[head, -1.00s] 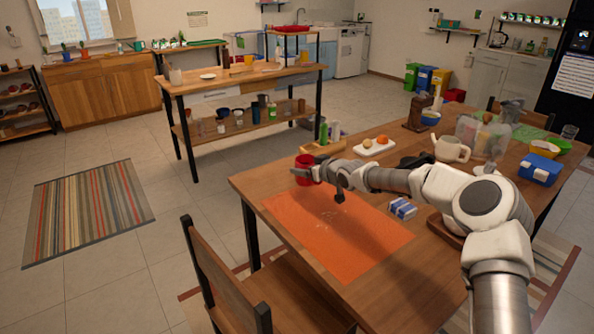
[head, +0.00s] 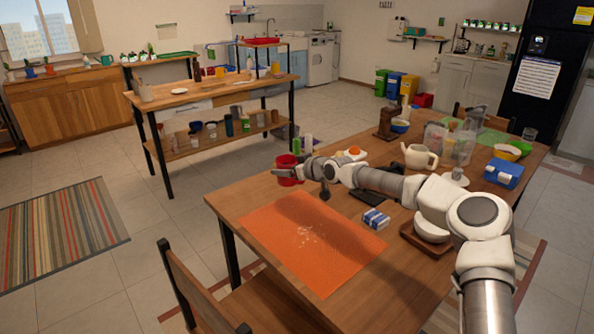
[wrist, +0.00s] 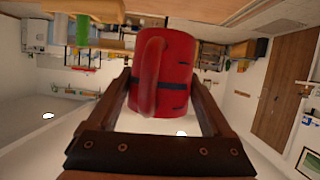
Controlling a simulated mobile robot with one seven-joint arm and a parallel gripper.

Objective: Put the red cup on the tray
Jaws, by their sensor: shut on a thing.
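The red cup (head: 287,172) is held over the far left part of the dining table, beyond the orange mat. My gripper (head: 292,174) is shut on it. In the wrist view the red cup (wrist: 175,72) sits between both fingers of my gripper (wrist: 165,95), with its handle facing the camera and dark marks on its side. Which tray is meant is unclear. A brown wooden tray-like piece (head: 411,237) lies on the table, partly hidden by my arm. A red tray (head: 262,41) stands on the raised shelf at the back.
The orange mat (head: 300,245) lies flat at the table's front left. A blue-white box (head: 376,219), a white teapot (head: 419,157) and a blue container (head: 503,173) stand on the table. A chair (head: 195,290) is at the near side. Floor left of the table is open.

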